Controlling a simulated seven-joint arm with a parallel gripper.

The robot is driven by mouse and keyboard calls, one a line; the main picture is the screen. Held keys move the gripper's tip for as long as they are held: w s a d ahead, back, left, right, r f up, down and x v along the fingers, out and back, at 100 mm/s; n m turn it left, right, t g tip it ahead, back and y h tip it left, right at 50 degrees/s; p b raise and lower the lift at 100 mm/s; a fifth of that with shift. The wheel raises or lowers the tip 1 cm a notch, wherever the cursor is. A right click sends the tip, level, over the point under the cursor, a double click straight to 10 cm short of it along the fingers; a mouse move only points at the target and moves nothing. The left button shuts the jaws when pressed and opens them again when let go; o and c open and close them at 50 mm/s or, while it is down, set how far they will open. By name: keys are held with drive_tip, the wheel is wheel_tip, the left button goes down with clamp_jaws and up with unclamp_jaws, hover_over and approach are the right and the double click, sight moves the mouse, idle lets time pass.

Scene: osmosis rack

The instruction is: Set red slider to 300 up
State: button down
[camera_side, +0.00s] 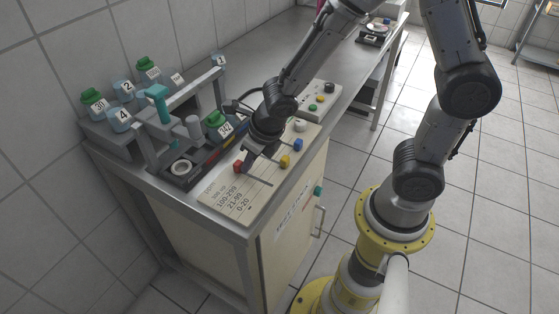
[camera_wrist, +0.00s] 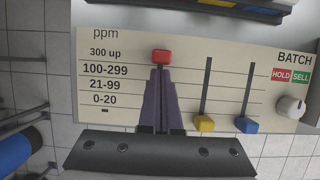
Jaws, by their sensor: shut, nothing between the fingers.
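The red slider (camera_wrist: 161,56) stands at the top of its slot on the cream panel (camera_wrist: 225,55). It is level with the "300 up" label (camera_wrist: 105,52) in the wrist view. My gripper (camera_wrist: 160,71) is shut and empty. Its fingertips are right below the red slider in the wrist view, touching it or very close; I cannot tell which. My fingers cover most of the red slider's slot. In the side view my gripper (camera_side: 247,161) is low over the panel beside the red slider.
The yellow slider (camera_wrist: 204,123) and blue slider (camera_wrist: 246,125) sit at the bottom of their slots, right of my fingers. A white knob (camera_wrist: 291,106) is farther right. Behind the panel stands a rack with a green-capped bottle (camera_side: 214,121) and a grey frame (camera_side: 190,92).

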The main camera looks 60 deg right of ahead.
sight(256, 179)
drive_tip(key=s, duration=0.3)
drive_tip(key=shift+s, duration=0.2)
drive_tip(key=v, duration=1)
drive_tip(key=shift+s+f, duration=0.1)
